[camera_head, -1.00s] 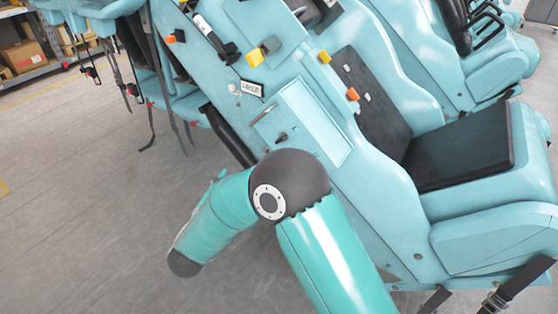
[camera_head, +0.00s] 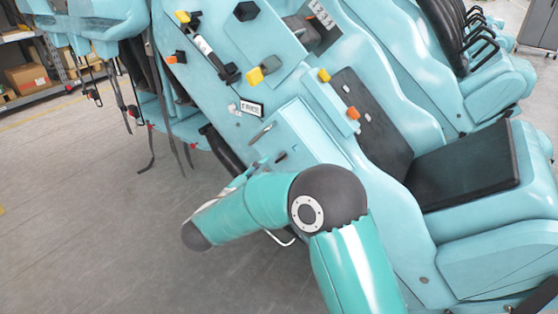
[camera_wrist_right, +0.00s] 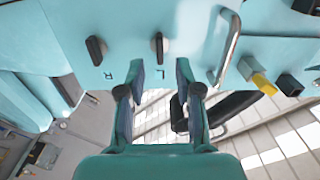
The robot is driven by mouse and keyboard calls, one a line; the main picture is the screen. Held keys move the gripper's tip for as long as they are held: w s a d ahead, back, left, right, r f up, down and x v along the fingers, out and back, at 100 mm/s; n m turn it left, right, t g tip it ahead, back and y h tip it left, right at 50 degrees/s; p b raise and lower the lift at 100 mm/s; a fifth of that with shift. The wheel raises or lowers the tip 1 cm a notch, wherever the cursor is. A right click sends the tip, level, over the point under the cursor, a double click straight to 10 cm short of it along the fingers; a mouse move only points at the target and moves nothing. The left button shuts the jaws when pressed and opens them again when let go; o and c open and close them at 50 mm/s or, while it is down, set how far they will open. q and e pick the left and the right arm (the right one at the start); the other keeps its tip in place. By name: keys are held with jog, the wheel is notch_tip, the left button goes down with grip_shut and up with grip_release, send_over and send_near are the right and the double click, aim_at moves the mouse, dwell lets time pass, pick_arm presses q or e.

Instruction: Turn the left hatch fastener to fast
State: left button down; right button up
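In the right wrist view, the hatch panel (camera_wrist_right: 126,22) fills the top and carries two dark bar-shaped fasteners. The one near the mark like an L, the left hatch fastener (camera_wrist_right: 158,48), stands about upright in the picture. The other fastener (camera_wrist_right: 96,50), near a mark like an R, is slightly tilted. My right gripper (camera_wrist_right: 161,82) is open and empty, its fingers apart below the left fastener and spaced to either side of it, with no visible contact. In the head view my forearm hides most of this gripper. My left gripper is in neither view.
A metal handle (camera_wrist_right: 228,47) sits right of the fasteners, close to the right finger. A yellow-tipped knob (camera_wrist_right: 262,83) and a black one (camera_wrist_right: 290,85) lie further right. In the head view, a black seat (camera_head: 465,170) is at right; grey floor (camera_head: 80,210) is open at left.

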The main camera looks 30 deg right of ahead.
aim_at(279, 160)
jog(key=shift+x, duration=2.3)
grip_shut()
